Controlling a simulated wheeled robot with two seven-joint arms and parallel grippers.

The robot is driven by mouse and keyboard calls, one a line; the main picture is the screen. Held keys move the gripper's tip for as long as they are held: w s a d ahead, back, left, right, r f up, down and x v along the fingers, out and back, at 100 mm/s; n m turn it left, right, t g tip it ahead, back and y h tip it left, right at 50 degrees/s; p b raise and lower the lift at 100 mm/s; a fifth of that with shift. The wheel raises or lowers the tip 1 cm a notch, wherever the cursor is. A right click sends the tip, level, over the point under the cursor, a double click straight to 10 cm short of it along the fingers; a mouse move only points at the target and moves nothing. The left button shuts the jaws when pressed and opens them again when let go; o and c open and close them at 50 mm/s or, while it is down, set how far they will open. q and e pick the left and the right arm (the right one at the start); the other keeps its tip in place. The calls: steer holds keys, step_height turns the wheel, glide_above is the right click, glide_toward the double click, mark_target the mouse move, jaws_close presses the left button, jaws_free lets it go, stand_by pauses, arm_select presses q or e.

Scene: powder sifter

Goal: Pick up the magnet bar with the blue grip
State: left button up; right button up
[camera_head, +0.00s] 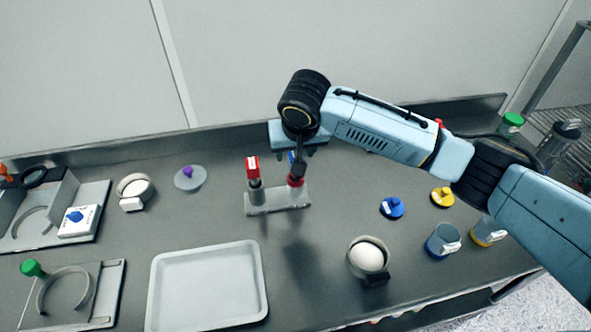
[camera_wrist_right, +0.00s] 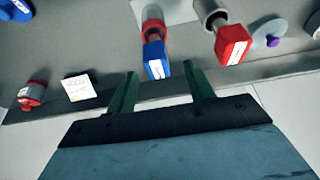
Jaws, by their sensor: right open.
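The magnet bar with the blue grip (camera_head: 291,157) stands in the right-hand slot of a grey holder (camera_head: 277,203), mostly hidden behind my right gripper (camera_head: 297,168). In the right wrist view its blue grip (camera_wrist_right: 154,62) has a white label, and a red collar shows beyond it. My right gripper (camera_wrist_right: 160,75) is open, its two dark fingers pointing toward the bar on either side of the blue grip's end. I cannot tell whether they touch it. A second bar with a red grip (camera_head: 252,168) stands in the left slot. My left gripper is not in view.
A grey tray (camera_head: 158,300) lies in front of the holder. A bowl with a white ball (camera_head: 368,256), a blue-knobbed lid (camera_head: 392,208), a yellow lid (camera_head: 442,197) and cups stand to the right. A purple-knobbed lid (camera_head: 190,178) lies to the left.

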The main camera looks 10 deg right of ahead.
mark_target(296, 177)
steer(key=shift+x, duration=3.05)
steer(key=shift+d+r, duration=0.1)
steer(key=shift+d, duration=0.05)
jaws_close()
